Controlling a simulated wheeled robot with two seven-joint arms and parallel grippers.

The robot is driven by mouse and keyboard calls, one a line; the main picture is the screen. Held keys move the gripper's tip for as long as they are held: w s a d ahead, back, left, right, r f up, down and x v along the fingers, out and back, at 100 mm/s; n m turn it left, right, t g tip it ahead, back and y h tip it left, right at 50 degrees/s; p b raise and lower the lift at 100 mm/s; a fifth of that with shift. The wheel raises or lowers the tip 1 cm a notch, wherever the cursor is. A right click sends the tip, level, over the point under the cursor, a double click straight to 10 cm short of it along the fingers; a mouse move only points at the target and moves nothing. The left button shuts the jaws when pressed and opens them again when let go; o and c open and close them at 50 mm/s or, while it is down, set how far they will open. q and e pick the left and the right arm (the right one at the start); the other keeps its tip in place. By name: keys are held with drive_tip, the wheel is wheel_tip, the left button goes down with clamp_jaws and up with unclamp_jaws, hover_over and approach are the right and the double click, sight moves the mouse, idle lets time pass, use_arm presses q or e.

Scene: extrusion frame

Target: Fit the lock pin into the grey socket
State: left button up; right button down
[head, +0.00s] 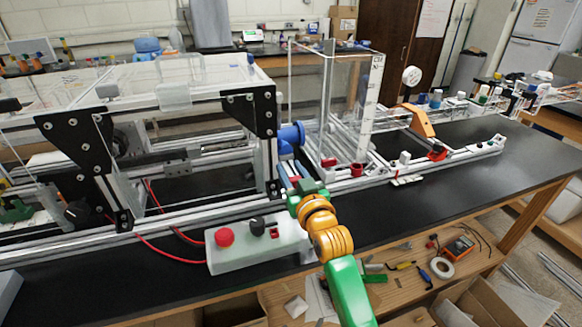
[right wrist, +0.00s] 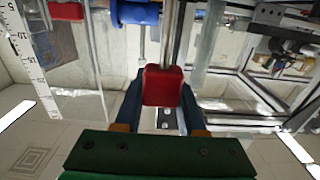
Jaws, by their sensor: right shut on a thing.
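My right gripper (head: 288,168) reaches in from the bottom of the head view to the right post of the extrusion frame, just below a blue round part. In the right wrist view its two dark blue fingers (right wrist: 163,98) are shut on a red block (right wrist: 163,84), which I take to be the lock pin's grip. A grey metal bar runs up behind the block; I cannot tell whether any of it is the pin's shaft. I cannot clearly pick out the grey socket, nor tell whether the pin touches it. My left gripper is not in view.
The extrusion frame (head: 271,160) with black corner plates (head: 250,112) stands on the black table (head: 440,190). The blue round part (head: 291,134) is close to my gripper. A control box (head: 240,252) with a red button stands left of my arm.

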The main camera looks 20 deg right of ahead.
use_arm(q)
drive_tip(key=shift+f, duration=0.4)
use_arm(e)
drive_tip(key=shift+w+d+f, duration=0.1)
drive_tip(key=shift+f, duration=0.5)
use_arm(q)
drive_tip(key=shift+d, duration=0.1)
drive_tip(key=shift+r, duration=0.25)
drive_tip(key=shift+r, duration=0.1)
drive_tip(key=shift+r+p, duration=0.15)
drive_tip(key=shift+p, duration=0.25)
